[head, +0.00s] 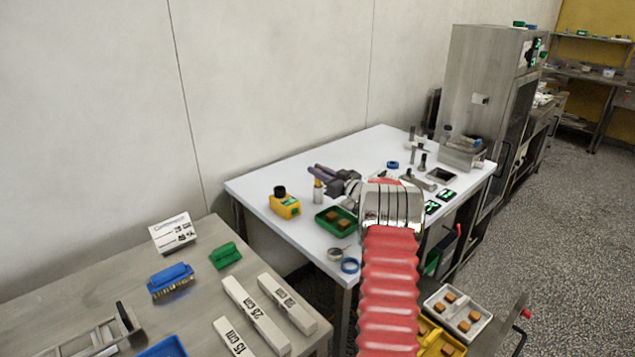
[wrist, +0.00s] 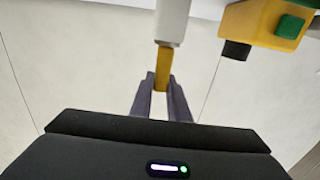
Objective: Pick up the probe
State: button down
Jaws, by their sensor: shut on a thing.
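The probe, a slim upright piece with a white body and a yellow section, shows in the head view (head: 318,194) at the left part of the white table. In the wrist view its white body (wrist: 172,22) runs to the top edge, with the yellow section between my fingers. My gripper (head: 316,172) reaches in from the right, its purple-grey fingers shut on the yellow section; they also show in the wrist view (wrist: 162,82). I cannot tell whether the probe's lower end touches the table.
A yellow device (head: 285,206) with a black knob stands left of the probe; it also shows in the wrist view (wrist: 265,20). A green tray (head: 322,226) with brown pieces lies just in front. The white table's (head: 262,186) back left is clear.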

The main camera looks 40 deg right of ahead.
jog(key=shift+r, duration=0.15)
notch_tip(320, 180, up, 10)
jog(key=shift+f, duration=0.15)
dwell(0.5)
dwell(0.5)
